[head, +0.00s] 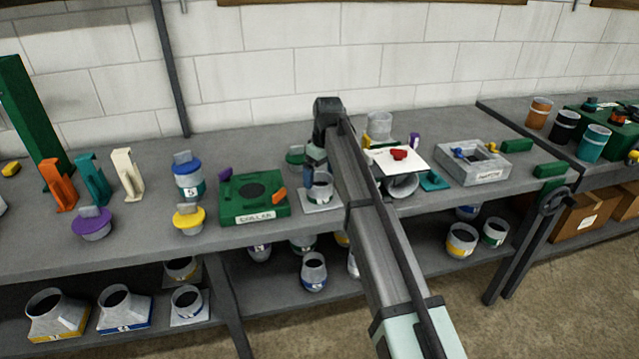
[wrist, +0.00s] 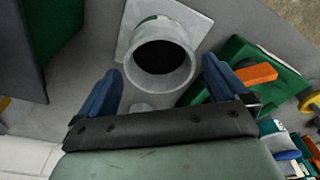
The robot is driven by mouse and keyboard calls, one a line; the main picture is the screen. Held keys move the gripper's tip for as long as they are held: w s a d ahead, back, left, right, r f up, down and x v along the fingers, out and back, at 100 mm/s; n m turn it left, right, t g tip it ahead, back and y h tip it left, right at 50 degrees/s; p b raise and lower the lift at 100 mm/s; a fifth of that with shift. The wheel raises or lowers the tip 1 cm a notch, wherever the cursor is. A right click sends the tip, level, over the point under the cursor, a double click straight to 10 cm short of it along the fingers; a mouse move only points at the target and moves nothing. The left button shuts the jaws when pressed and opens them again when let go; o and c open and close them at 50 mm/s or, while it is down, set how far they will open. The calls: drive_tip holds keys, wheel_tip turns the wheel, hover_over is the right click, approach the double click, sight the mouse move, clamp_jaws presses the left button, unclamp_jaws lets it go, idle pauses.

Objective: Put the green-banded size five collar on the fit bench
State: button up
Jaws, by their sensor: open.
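A grey round collar with a square flange (head: 320,188) stands on the long grey bench (head: 140,245), right of the green fixture. In the wrist view the same collar (wrist: 160,62) shows its dark round mouth, and a small dark green patch shows by its flange. Its size number cannot be read. My gripper (wrist: 163,75) is open, with its blue fingers apart on either side of the collar's near rim; whether they touch it I cannot tell. In the head view my arm partly hides this spot. Which surface is the fit bench is not clear.
The green fixture labelled COLLAR (head: 240,212) lies close on the left, with an orange piece on it. A blue-lidded duct marked 5 (head: 189,180) stands further left. Right of my arm are a white card (head: 415,162) and a grey fixture (head: 470,170). A lower shelf holds more collars.

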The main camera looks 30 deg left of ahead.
wheel_tip(320, 180, up, 7)
drive_tip(key=shift+d, duration=0.4)
drive_tip(key=shift+s, duration=0.1)
drive_tip(key=s+d+f+n+g, duration=0.1)
drive_tip(key=s+d+f, duration=0.15)
drive_tip(key=d, duration=0.45)
drive_tip(key=s+d+f+n+g, duration=0.1)
drive_tip(key=s+d, duration=0.3)
drive_tip(key=d, duration=0.3)
drive_tip(key=s+d+f+m+g+h, duration=0.1)
drive_tip(key=s+d+f+m, duration=0.15)
drive_tip(key=d+f, duration=0.85)
drive_tip(key=s+d+f+m, duration=0.1)
drive_tip(key=d+f+m, duration=0.4)
drive_tip(key=f, duration=1)
drive_tip(key=s+d+f+m+g+h, duration=0.1)
drive_tip(key=s+d+f+m, duration=0.1)
drive_tip(key=d+f, duration=0.95)
drive_tip(key=s+d+f+m+g, duration=0.1)
drive_tip(key=s+d+f+m, duration=0.3)
drive_tip(key=s+d+f, duration=0.8)
drive_tip(key=s+d+f+m+g, duration=0.1)
drive_tip(key=s+f, duration=0.3)
drive_tip(key=s, duration=0.5)
drive_tip(key=s+d+f+m+g, duration=0.1)
drive_tip(key=s+d+f+m, duration=0.2)
drive_tip(key=s, duration=0.6)
drive_tip(key=shift+s+d+f+y, duration=0.35)
drive_tip(key=shift+d+f, duration=0.35)
drive_tip(key=shift+f, duration=0.15)
